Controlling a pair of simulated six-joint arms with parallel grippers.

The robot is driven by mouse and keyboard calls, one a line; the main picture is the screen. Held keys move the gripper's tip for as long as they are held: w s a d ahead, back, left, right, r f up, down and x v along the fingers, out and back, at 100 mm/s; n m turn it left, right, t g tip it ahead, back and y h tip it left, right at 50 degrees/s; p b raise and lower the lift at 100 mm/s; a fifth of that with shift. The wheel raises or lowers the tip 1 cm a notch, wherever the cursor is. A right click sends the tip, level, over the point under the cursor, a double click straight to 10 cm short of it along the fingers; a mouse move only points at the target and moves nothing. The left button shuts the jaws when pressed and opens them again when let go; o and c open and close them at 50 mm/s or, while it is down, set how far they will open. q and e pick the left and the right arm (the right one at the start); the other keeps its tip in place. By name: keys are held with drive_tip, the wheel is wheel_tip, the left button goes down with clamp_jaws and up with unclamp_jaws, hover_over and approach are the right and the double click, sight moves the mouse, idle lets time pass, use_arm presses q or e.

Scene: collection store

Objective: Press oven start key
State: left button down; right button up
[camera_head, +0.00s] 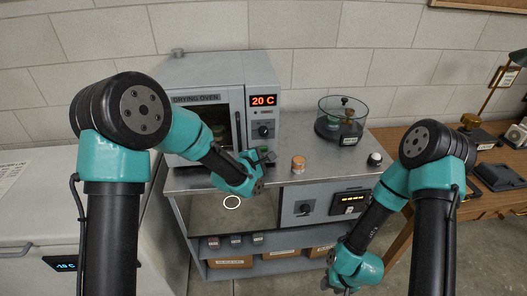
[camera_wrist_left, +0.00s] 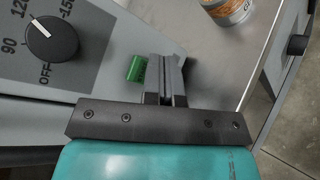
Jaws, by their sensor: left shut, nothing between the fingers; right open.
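The grey drying oven (camera_head: 222,70) stands at the back left of the steel bench, its display reading 20 C (camera_head: 263,100). A green key (camera_wrist_left: 137,68) sits on the panel's lower part, to the right of the dial. My left gripper (camera_head: 266,157) is shut and empty, low in front of the oven panel. In the left wrist view its fingers (camera_wrist_left: 167,65) are just right of the green key; I cannot tell whether they touch it. My right gripper (camera_head: 345,287) is open and empty, low beside the bench.
A copper-coloured tin (camera_head: 298,164) stands on the bench right of my left gripper, also in the left wrist view (camera_wrist_left: 228,10). A glass desiccator (camera_head: 341,122) stands behind it. A white-topped knob (camera_head: 375,157) is at the right. A wooden desk (camera_head: 470,200) is further right.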

use_arm(q)
drive_tip(key=shift+w+a, duration=0.15)
drive_tip(key=shift+w, duration=0.65)
idle(0.9)
drive_tip(key=shift+s, duration=0.85)
drive_tip(key=s, duration=0.3)
drive_tip(key=s+d, duration=0.1)
drive_tip(key=s, duration=0.1)
idle(0.6)
idle(0.6)
